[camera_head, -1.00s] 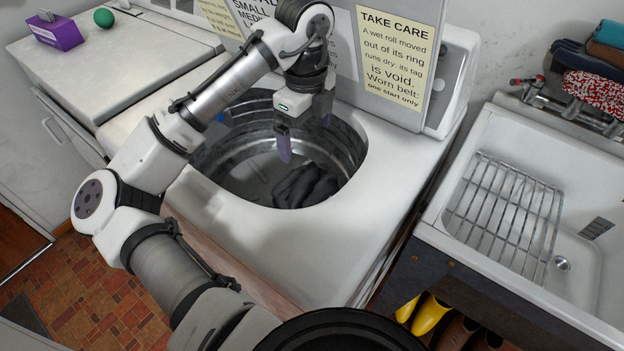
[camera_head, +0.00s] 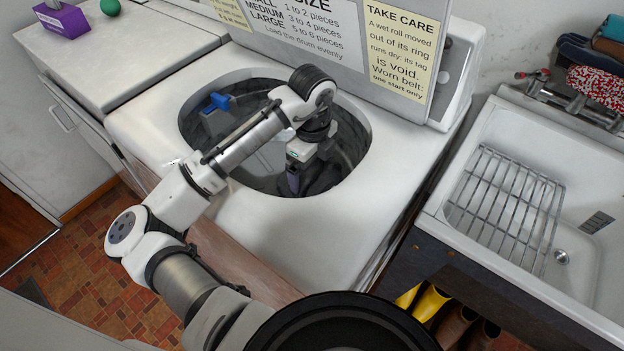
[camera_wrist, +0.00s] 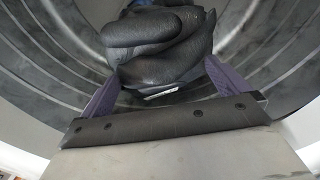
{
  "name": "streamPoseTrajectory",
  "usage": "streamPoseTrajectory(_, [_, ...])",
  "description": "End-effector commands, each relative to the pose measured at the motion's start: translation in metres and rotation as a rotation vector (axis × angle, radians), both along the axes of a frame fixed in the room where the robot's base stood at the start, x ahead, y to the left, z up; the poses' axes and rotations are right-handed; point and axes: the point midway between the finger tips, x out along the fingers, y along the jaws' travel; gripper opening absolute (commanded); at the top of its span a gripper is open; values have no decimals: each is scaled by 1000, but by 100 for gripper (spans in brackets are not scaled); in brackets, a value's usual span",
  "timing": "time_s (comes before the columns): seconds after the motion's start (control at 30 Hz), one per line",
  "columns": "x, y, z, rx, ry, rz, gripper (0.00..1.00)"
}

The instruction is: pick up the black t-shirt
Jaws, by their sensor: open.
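The black t-shirt (camera_wrist: 160,45) is a dark, bunched roll of cloth with a small white tag in the wrist view. It lies inside the washer's metal drum (camera_wrist: 55,60). My gripper (camera_wrist: 158,80) is open, with one purple finger at each side of the cloth's near part. I cannot tell whether the fingers touch it. In the head view my gripper (camera_head: 298,180) is down inside the drum opening, and my arm hides most of the cloth there.
The washer's white top (camera_head: 290,225) surrounds the opening, and its sign panel (camera_head: 320,30) stands behind. A blue thing (camera_head: 215,103) shows at the drum's back left. A sink (camera_head: 480,130) with a wire rack (camera_head: 505,195) stands at the right.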

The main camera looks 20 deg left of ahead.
Motion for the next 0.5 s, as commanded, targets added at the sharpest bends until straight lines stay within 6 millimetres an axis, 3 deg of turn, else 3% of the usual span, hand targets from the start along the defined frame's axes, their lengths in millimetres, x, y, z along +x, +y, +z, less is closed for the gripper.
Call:
streamPoseTrajectory(0.27, [0, 0, -4, -1, -1, -1, 100])
streamPoseTrajectory(0.5, [0, 0, -4, 0, -1, 0, 69])
